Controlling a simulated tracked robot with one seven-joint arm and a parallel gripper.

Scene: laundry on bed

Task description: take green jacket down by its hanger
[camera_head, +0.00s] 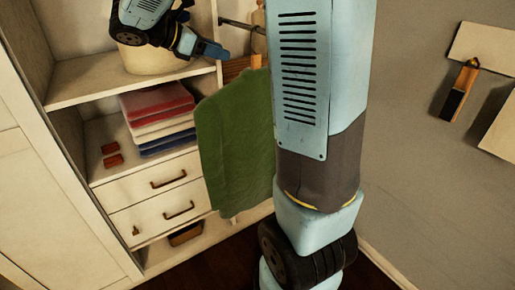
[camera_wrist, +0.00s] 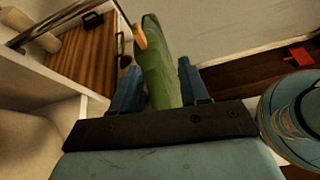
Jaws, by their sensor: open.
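The green jacket (camera_head: 236,145) hangs in the wardrobe in the head view, partly behind my arm. Its wooden hanger (camera_head: 256,62) shows just above the collar, mostly hidden. In the wrist view the jacket (camera_wrist: 158,72) is seen from above, with the orange-brown hanger end (camera_wrist: 139,37) at its upper left. My gripper (camera_head: 219,51) is left of the hanger in the head view. In the wrist view my gripper (camera_wrist: 158,66) is open, with a blue finger on each side of the jacket in the picture. I cannot tell whether they touch it.
A clothes rail (camera_head: 238,25) runs above the jacket. Shelves at left hold a pale basket (camera_head: 150,58) below my wrist and folded clothes (camera_head: 158,115). Drawers (camera_head: 160,205) are beneath. A grey wall (camera_head: 425,150) stands at right.

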